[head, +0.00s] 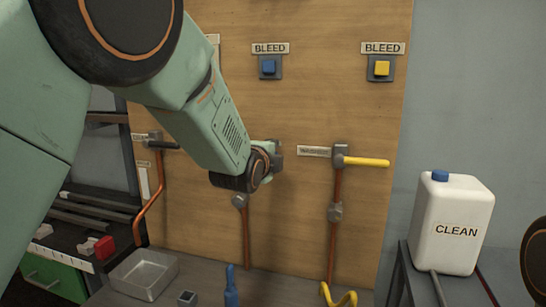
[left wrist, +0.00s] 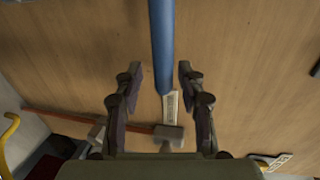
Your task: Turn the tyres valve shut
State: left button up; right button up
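My left gripper (head: 274,150) is in front of the wooden board, at the middle pipe (head: 246,235), and hides the valve there. In the left wrist view the left gripper (left wrist: 158,72) is open. A blue lever (left wrist: 162,45) lies between its fingers, with a visible gap to each; its free end shows and its other end is out of frame. The right valve (head: 340,155) has a yellow lever (head: 366,161) pointing right. The left valve (head: 155,139) has a dark lever pointing right. The valve labels are too small to read, so I cannot tell which names the tyres. My right gripper is not in view.
BLEED plates sit above blue (head: 269,67) and yellow (head: 381,68) buttons. A white CLEAN jug (head: 452,230) stands at the right. The bench holds a metal tray (head: 143,275), a blue tool (head: 231,288) and a yellow hook-shaped thing (head: 340,296).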

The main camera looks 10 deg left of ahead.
pick_arm(q)
jog(key=shift+w, duration=0.15)
jog(key=v, duration=1.2)
jog(key=shift+f, duration=0.1)
